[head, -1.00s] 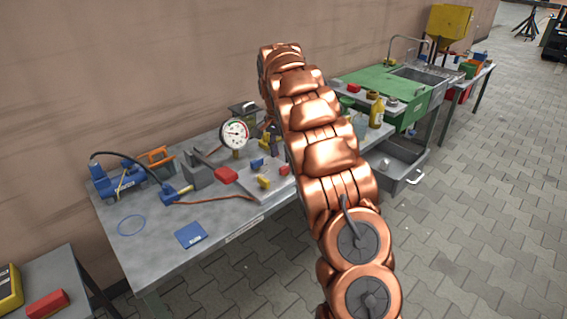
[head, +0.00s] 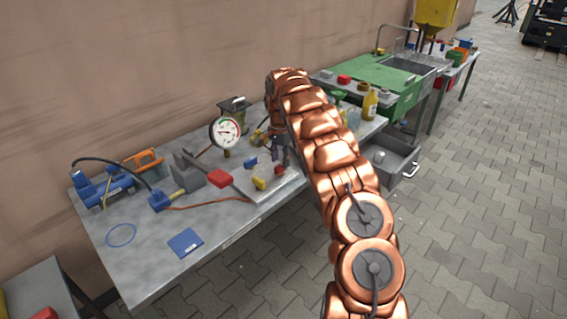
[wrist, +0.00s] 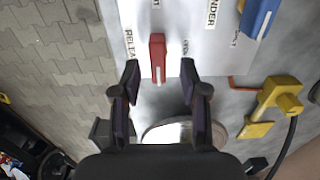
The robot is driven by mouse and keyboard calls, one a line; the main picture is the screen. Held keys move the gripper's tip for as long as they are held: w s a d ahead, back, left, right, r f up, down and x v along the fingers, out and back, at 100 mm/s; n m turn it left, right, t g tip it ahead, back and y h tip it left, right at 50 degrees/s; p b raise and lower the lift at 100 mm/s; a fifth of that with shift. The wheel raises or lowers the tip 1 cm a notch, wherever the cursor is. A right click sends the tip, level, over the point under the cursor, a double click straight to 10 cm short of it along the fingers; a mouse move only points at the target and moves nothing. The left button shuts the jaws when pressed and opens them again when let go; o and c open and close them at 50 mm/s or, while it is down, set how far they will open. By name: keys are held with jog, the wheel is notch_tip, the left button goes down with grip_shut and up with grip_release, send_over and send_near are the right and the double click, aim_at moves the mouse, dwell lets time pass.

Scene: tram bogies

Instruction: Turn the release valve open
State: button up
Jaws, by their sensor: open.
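The release valve is a red bar handle (wrist: 157,54) with a white mark at its lower end, in the wrist view. It sits on a pale plate (wrist: 200,62) beside a partly readable "RELEA…" label. My gripper (wrist: 159,72) is open, its dark fingers on either side of the handle's lower end. I see gaps on both sides; contact cannot be told. In the head view the red handle (head: 280,170) is at the plate's right, just below my gripper (head: 276,153), which is partly hidden by my copper arm.
A pressure gauge (head: 225,132), a blue pump (head: 101,186) and a red block (head: 219,178) stand on the bench (head: 150,250). The bench's front left is mostly clear.

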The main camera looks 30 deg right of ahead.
aim_at(281, 164)
jog(key=shift+f, duration=1.55)
jog(key=shift+r, duration=0.1)
grip_shut()
jog(key=shift+w+d, duration=0.1)
jog(key=shift+d, duration=0.1)
